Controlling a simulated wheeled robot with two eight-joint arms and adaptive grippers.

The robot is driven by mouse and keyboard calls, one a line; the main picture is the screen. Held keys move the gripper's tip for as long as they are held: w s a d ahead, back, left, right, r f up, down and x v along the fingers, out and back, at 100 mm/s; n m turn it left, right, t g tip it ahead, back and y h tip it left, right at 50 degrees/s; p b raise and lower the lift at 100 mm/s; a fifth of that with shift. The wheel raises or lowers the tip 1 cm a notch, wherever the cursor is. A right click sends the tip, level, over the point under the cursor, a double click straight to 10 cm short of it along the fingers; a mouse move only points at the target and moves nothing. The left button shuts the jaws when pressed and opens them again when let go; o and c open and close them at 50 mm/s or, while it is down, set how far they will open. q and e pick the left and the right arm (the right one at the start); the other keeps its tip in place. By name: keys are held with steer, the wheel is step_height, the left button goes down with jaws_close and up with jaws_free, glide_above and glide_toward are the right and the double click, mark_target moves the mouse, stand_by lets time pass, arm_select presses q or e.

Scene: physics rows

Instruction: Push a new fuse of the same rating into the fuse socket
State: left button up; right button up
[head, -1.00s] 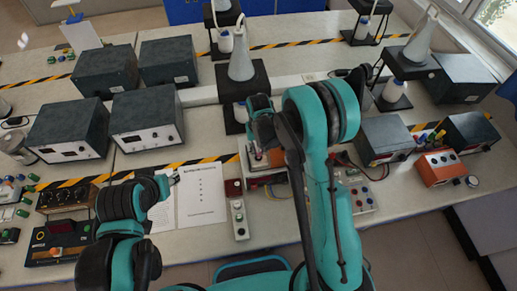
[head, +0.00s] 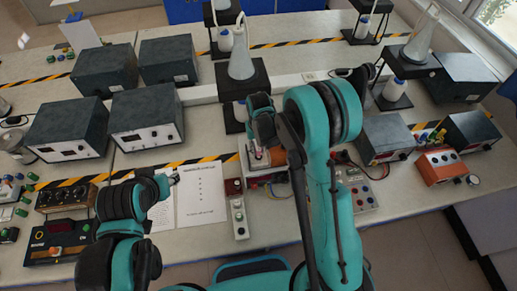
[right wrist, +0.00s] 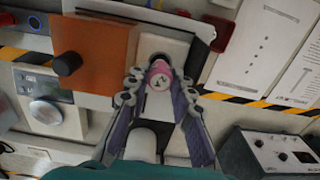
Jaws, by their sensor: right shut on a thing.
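My right gripper (right wrist: 158,98) is shut on a fuse (right wrist: 159,76), pink with a pale end cap, held between its two fingertips. Behind the fuse is a pale block (right wrist: 178,45) beside an orange block (right wrist: 98,52) with a black knob. In the head view my right gripper (head: 258,152) is over the white unit (head: 246,172), largely covered by my arm. My left gripper (head: 174,178) is beside the printed sheet (head: 203,194); its fingers are too small to read.
A red block (head: 233,186) and a pale strip with round spots (head: 239,219) lie left of the unit. A panel with coloured terminals (head: 358,196) is to the right. Dark instrument boxes (head: 146,117) stand at the left. A flask (head: 241,63) stands behind the unit.

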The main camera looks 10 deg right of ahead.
steer(key=shift+f+b, duration=0.55)
steer(key=shift+b, duration=0.4)
stand_by(1.1)
steer(key=shift+f+b, duration=0.65)
steer(key=shift+b, duration=0.05)
stand_by(0.4)
steer(key=o, duration=1.1)
steer(key=o, duration=0.3)
steer(key=shift+o, duration=0.2)
steer(key=shift+r, duration=0.1)
steer(key=shift+r+p, duration=1.75)
steer(key=shift+r, duration=1.45)
